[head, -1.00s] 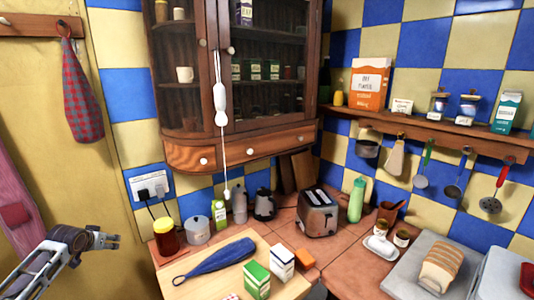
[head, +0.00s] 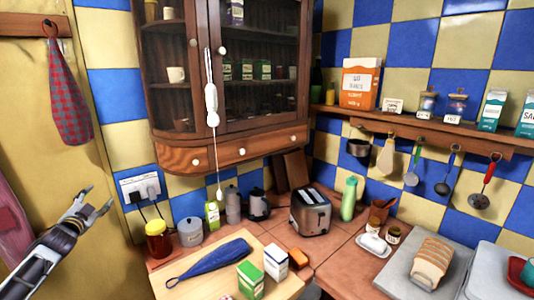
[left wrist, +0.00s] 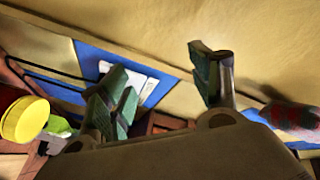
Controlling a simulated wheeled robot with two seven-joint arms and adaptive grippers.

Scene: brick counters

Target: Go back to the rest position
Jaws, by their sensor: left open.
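My left gripper (head: 97,203) is at the left of the head view, raised in front of the yellow wall. Its fingers are spread apart with nothing between them. The left wrist view shows the same open fingers (left wrist: 165,85), with the wall behind them. My right gripper is in neither view.
A red-checked cloth (head: 70,98) hangs on the wall above my left gripper. The jar with a yellow lid (head: 158,243), a blue mitt on a board (head: 212,262) and a toaster (head: 311,212) stand on the counter to its right. A wooden cabinet (head: 170,158) hangs above.

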